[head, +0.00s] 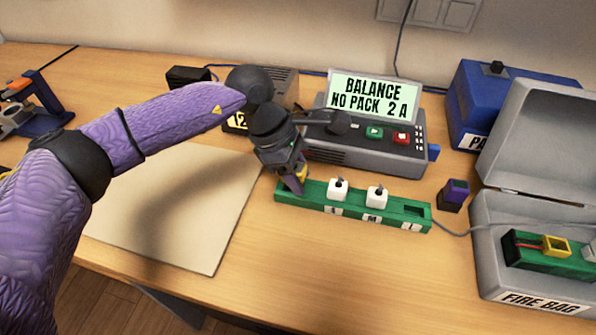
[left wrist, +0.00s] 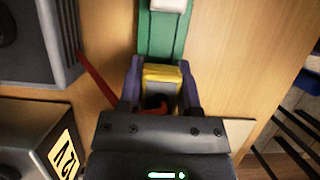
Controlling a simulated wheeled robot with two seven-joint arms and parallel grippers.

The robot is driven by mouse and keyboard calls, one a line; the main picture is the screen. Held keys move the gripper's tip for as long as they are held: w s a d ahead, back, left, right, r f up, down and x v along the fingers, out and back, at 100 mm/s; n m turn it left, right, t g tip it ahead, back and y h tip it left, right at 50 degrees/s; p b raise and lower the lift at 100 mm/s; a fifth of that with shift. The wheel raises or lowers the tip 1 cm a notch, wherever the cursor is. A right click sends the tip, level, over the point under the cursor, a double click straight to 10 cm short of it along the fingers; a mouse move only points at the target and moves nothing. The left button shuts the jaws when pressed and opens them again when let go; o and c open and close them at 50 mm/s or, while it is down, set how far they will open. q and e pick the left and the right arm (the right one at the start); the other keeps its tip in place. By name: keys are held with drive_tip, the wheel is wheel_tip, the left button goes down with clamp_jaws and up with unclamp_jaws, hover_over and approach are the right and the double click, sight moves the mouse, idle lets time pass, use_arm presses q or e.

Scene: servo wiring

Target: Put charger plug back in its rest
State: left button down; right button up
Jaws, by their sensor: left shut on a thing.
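My left gripper (head: 294,180) is shut on a yellow plug (head: 302,172) at the left end of the green rail (head: 350,209). In the left wrist view the yellow plug (left wrist: 162,75) sits between the purple fingers, right at the end of the green rail (left wrist: 160,35). A red lead (left wrist: 95,77) runs to it. Whether the plug is fully seated in the rail is hidden by the fingers. Two white plugs (head: 337,189) (head: 376,197) stand upright in the rail, and an empty dark slot (head: 413,210) shows at its right end. My right gripper is not in view.
A charger (head: 372,143) reading "BALANCE NO PACK 2 A" stands behind the rail. A small black and purple block (head: 454,196) stands right of it. The open grey fire bag (head: 490,260) holds a green pack (head: 525,255) with a yellow connector. A beige mat (head: 170,215) lies left.

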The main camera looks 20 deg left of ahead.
use_arm(q)
drive_tip(key=shift+f, duration=0.15)
drive_tip(key=shift+a+f+b, duration=0.25)
drive_tip(key=shift+f+b, duration=0.35)
drive_tip(key=shift+f, duration=0.15)
drive_tip(key=shift+r, duration=0.4)
drive_tip(key=shift+d, duration=0.1)
drive_tip(key=shift+d+r+p, duration=0.1)
drive_tip(key=shift+d+p, duration=0.05)
drive_tip(key=shift+p, duration=0.15)
idle(1.0)
drive_tip(key=shift+a+f+b, duration=0.2)
drive_tip(key=shift+f+b, duration=0.35)
drive_tip(key=shift+f, duration=0.1)
drive_tip(key=shift+d+r+p, duration=0.15)
drive_tip(key=shift+r+p, duration=0.25)
drive_tip(key=shift+r, duration=0.2)
